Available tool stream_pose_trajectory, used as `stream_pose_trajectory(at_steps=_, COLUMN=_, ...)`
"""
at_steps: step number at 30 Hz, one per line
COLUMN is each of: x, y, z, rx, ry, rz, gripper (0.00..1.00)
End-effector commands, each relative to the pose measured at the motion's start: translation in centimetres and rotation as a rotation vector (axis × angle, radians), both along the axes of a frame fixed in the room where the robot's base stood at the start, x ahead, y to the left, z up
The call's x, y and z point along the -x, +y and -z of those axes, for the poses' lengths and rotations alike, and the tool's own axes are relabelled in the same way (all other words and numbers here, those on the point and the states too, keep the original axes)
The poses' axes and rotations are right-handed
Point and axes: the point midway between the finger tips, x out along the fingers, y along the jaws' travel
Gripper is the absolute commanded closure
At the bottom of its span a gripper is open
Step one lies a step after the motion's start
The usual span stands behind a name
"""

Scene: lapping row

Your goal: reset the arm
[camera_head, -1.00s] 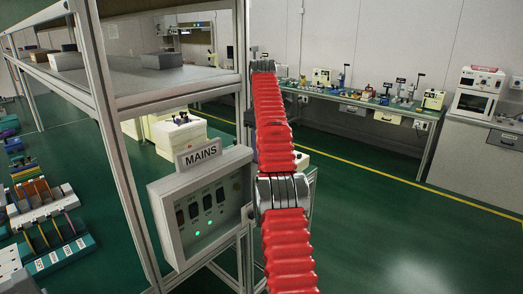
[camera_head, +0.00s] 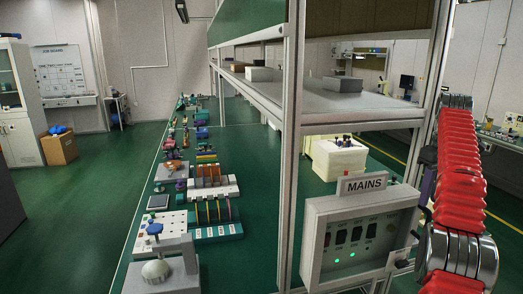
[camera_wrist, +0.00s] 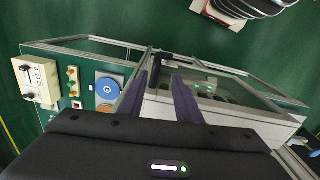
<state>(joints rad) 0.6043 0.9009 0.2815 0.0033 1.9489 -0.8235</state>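My arm, in a red ribbed sleeve with metal collars, runs up the right edge of the head view. My gripper (camera_wrist: 166,78) shows in the wrist view as two dark purple fingers set apart, with nothing held between them. The grey MAINS panel (camera_head: 312,250) is fixed to the metal frame just left of my arm in the head view. It has dark switches and green lights. A pale box with small green lights, probably this panel, lies beyond and right of the fingers in the wrist view.
A long green bench (camera_head: 207,258) with several fixtures runs along the left of the frame (camera_head: 291,130). A white cabinet (camera_head: 22,136) and a cardboard box (camera_head: 59,149) stand far left. Green floor (camera_head: 80,215) left of the bench is clear.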

Motion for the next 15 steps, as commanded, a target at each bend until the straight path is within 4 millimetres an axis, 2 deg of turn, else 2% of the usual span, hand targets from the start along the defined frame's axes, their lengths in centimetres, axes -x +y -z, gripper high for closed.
stream_pose_trajectory(at_steps=8, x=-0.6, y=4.6, z=-3.4, rx=0.024, ry=-0.041, rz=0.018, gripper=0.69)
stream_pose_trajectory(at_steps=15, x=-0.2, y=9.1, z=-5.7, rx=0.040, ry=-0.083, rz=0.038, gripper=0.69)
